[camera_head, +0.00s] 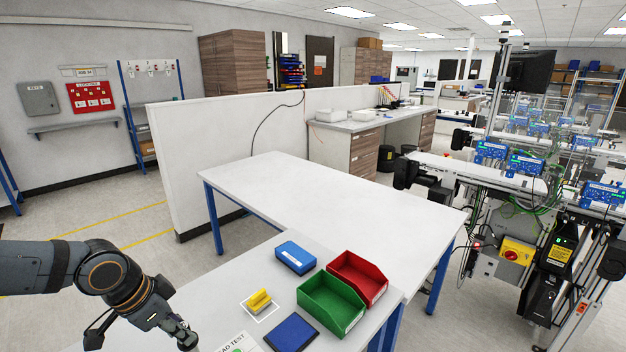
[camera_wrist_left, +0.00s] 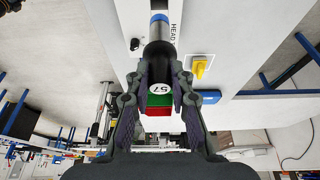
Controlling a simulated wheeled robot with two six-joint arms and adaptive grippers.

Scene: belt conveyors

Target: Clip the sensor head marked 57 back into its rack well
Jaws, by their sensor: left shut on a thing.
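My left gripper (camera_head: 188,340) reaches over the near table from the lower left in the head view. In the left wrist view its two fingers (camera_wrist_left: 160,82) are shut on the sensor head (camera_wrist_left: 158,60), a dark cylinder. A round white label reading 57 shows at its near end, and a blue band (camera_wrist_left: 158,18) lies at the far end of the cylinder. I cannot make out the rack well in either view. My right gripper is not in view.
The near table holds a white card with TEST lettering (camera_head: 238,343), a yellow block (camera_head: 259,299), a blue pad (camera_head: 291,332), a blue case (camera_head: 295,257), a green bin (camera_head: 331,302) and a red bin (camera_head: 371,277). The white table behind (camera_head: 330,200) is clear.

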